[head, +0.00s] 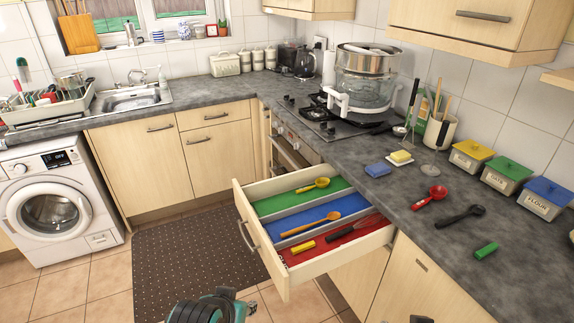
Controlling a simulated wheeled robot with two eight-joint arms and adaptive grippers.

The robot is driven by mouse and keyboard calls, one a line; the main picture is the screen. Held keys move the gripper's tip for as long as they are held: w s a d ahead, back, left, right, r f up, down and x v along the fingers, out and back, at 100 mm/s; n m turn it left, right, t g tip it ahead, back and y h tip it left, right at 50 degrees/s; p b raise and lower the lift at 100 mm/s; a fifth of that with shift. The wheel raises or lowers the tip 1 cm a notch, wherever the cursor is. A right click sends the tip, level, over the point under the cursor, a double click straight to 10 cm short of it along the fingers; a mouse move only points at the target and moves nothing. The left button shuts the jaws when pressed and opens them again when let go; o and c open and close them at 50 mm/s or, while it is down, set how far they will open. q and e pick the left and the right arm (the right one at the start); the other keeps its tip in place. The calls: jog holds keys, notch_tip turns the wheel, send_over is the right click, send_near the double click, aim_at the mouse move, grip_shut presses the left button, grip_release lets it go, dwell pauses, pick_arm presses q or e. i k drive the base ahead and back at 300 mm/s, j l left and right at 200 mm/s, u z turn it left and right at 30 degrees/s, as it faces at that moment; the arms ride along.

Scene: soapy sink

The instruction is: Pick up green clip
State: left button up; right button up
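The green clip (485,251) lies on the dark grey worktop (455,270) at the right, near its front edge, apart from the other items. A part of my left arm with a dark, ribbed and teal end (205,308) shows at the bottom edge, left of the open drawer. Its fingers cannot be made out clearly. Only a small dark piece, perhaps of my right arm, shows at the bottom edge right of centre. No gripper touches the clip.
The open drawer (291,281) has green, blue and red sections holding a yellow ladle, a wooden spoon, a yellow clip and red-and-black utensils. A black spoon (461,216) and red scoop (430,197) lie behind the clip. Lidded canisters (543,199) stand at the wall.

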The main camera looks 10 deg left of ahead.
aim_at(491, 246)
jog(key=z, duration=1.25)
